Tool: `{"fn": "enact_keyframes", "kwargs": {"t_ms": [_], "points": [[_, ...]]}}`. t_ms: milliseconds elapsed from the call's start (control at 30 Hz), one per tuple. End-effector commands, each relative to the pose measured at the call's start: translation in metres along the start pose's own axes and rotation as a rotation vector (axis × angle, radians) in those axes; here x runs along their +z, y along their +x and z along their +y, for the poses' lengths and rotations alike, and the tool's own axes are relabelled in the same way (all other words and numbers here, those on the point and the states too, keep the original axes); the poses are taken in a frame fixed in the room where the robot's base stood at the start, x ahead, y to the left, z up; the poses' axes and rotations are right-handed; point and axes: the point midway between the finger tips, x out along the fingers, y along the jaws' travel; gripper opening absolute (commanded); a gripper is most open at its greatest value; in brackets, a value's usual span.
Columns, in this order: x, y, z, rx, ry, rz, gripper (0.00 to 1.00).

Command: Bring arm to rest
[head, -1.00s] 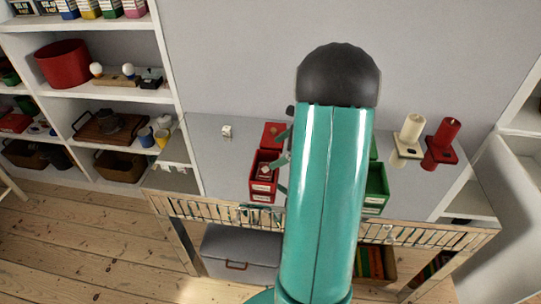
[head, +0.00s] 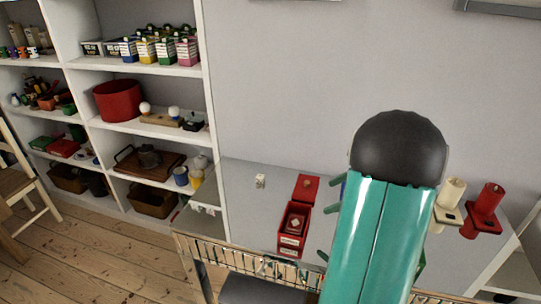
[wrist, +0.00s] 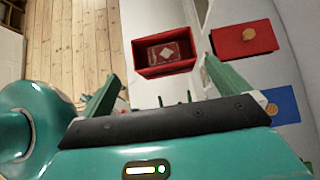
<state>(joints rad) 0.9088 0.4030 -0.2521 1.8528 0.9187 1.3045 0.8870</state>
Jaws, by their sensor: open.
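My teal arm with its black rounded joint (head: 400,150) stands up in front of the counter in the head view. My gripper (wrist: 160,70) shows in the wrist view with its two green fingers spread wide and nothing between them. In the head view, finger-like parts show just left of the arm, mostly hidden behind it. An open red box (head: 292,246) with a red patterned item (wrist: 163,52) inside lies beyond the fingers. Its red lid (head: 306,187), also seen in the wrist view (wrist: 245,40), lies beside it. I cannot tell any contact.
A blue piece (wrist: 282,104) shows near the right finger. Loaded shelves (head: 150,130) stand left. Floorboards (head: 110,255) at left are clear.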

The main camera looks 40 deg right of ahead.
Motion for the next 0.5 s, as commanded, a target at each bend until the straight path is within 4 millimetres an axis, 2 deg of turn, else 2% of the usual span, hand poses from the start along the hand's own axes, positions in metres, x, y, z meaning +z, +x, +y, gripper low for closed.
{"fn": "enact_keyframes", "kwargs": {"t_ms": [167, 267, 367, 500], "points": [[0.0, 0.0, 0.0, 0.0, -0.001, 0.0, 1.0], [0.008, 0.002, 0.004, 0.008, -0.03, 0.008, 1.0], [0.029, 0.009, 0.016, 0.033, -0.119, 0.033, 1.0], [0.074, 0.023, 0.051, 0.095, -0.349, 0.093, 1.0]]}}
